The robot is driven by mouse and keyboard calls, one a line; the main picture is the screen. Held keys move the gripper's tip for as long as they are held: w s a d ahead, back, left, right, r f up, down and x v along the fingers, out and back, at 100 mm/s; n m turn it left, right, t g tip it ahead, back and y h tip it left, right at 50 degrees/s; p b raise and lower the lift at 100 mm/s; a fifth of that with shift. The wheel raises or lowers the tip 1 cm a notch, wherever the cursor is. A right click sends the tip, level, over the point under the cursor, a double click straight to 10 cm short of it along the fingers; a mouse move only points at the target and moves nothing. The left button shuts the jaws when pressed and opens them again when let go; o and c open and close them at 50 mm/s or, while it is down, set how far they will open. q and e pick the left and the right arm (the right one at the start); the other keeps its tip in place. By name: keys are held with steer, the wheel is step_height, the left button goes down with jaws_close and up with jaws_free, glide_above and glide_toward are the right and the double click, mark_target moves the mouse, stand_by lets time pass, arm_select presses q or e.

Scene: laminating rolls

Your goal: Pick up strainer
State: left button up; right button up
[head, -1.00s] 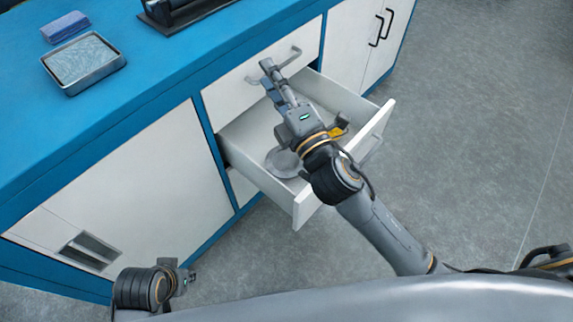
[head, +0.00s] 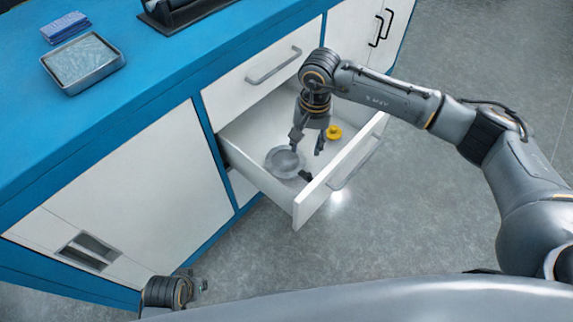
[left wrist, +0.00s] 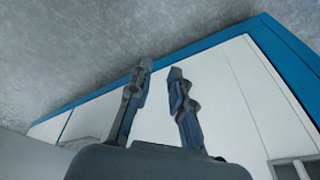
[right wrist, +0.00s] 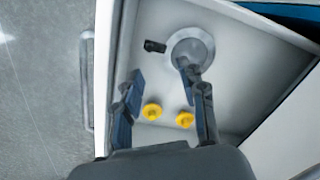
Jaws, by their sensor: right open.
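A round grey, dish-like piece, which looks like the strainer (head: 284,162), lies on the floor of the open white drawer (head: 258,178). It also shows in the right wrist view (right wrist: 188,47), partly covered by one fingertip. My right gripper (head: 308,146) points down into the drawer just beside and above it, open and empty; its fingers stand apart in the right wrist view (right wrist: 162,85). I cannot tell whether a finger touches the strainer. My left gripper (left wrist: 160,72) is open and empty, low in front of the cabinet.
A small black object (right wrist: 154,46) lies beside the strainer, and two yellow pieces (right wrist: 152,111) lie nearby in the drawer. The drawer's front wall (head: 340,171) and side walls surround them. A metal tray (head: 84,88) and blue stack (head: 65,27) are on the blue counter (head: 135,95).

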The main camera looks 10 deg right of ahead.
steer(key=d+f, duration=0.1)
steer(key=d, duration=0.1)
glide_above(309, 173)
steer(key=shift+h, duration=0.4)
steer(key=f, duration=0.4)
steer(key=f+b, duration=0.1)
steer(key=f, duration=0.1)
steer(key=shift+w+f, duration=0.15)
steer(key=shift+w, duration=0.1)
steer(key=f, duration=0.5)
steer(key=shift+s+f+b, duration=0.25)
steer(key=shift+b, duration=0.05)
steer(key=shift+f, duration=0.4)
arm_select(q)
steer(key=r, duration=0.5)
steer(key=shift+w+r, duration=0.2)
steer(key=shift+r, duration=0.15)
arm_select(e)
jaws_close()
